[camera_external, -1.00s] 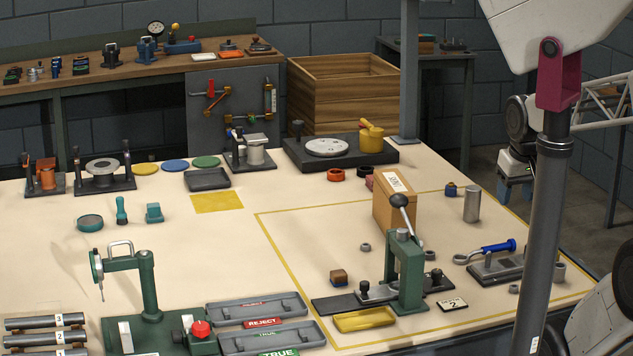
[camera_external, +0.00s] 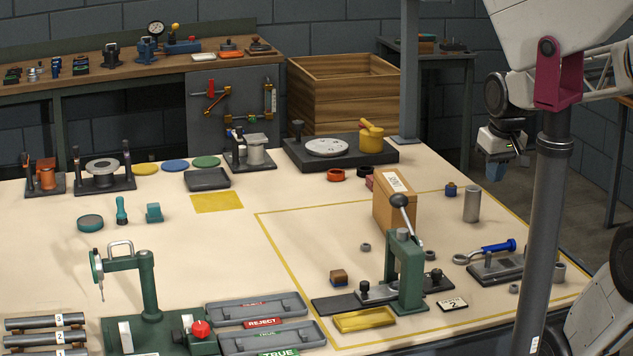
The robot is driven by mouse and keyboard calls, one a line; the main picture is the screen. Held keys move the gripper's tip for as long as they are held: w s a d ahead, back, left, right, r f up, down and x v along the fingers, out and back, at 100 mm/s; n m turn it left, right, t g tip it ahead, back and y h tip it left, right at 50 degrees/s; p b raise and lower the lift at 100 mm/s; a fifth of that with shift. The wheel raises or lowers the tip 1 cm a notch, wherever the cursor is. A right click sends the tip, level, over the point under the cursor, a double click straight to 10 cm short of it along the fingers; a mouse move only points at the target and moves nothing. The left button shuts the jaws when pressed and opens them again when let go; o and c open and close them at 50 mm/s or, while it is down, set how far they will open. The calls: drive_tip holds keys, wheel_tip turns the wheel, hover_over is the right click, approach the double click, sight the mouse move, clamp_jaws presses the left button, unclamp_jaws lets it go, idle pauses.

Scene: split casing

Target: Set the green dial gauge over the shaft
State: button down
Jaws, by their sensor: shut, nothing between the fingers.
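The green dial gauge (camera_external: 97,268) hangs at the left end of the arm of a green stand (camera_external: 148,285), its thin probe pointing down. The dial is seen nearly edge-on. A white block and a red knob (camera_external: 201,329) sit on the stand's base. No shaft shows under the gauge. My gripper (camera_external: 495,175) is shut and empty, raised beyond the table's right edge, far from the gauge.
REJECT and TRUE trays (camera_external: 256,309) lie right of the stand. The table's middle is mostly clear.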

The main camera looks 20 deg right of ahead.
drive_tip(key=w+a+r+n+g+y, duration=0.1)
drive_tip(key=w+a+r+n, duration=0.15)
drive_tip(key=w+a, duration=0.55)
drive_tip(key=w+a+r+n+y, duration=0.15)
drive_tip(key=w+a+r, duration=0.35)
drive_tip(key=w, duration=0.5)
drive_tip(key=w+a+n+g, duration=0.1)
drive_tip(key=w+a+n, duration=0.2)
drive_tip(key=w+a, duration=0.5)
drive_tip(key=w+a+n+g, duration=0.15)
drive_tip(key=w+a, duration=0.25)
drive_tip(key=a, duration=0.8)
drive_tip(key=w+a+f+n+g, duration=0.1)
drive_tip(key=w+a+f+n, duration=0.2)
drive_tip(key=a, duration=0.9)
drive_tip(key=w+a+f+n+g, duration=0.1)
drive_tip(key=w+a+f+n, duration=0.15)
drive_tip(key=a, duration=0.95)
drive_tip(key=s+a+f+n, duration=0.1)
drive_tip(key=a+f, duration=0.3)
drive_tip(key=a, duration=0.7)
drive_tip(key=s+a+f+n+g, duration=0.1)
drive_tip(key=a+f+n, duration=0.2)
drive_tip(key=a, duration=0.8)
drive_tip(key=shift+f+y, duration=0.35)
drive_tip(key=shift+f, duration=0.35)
drive_tip(key=shift+s+a+f+g, duration=0.1)
drive_tip(key=shift+s+f+g, duration=0.05)
drive_tip(key=shift+g, duration=0.1)
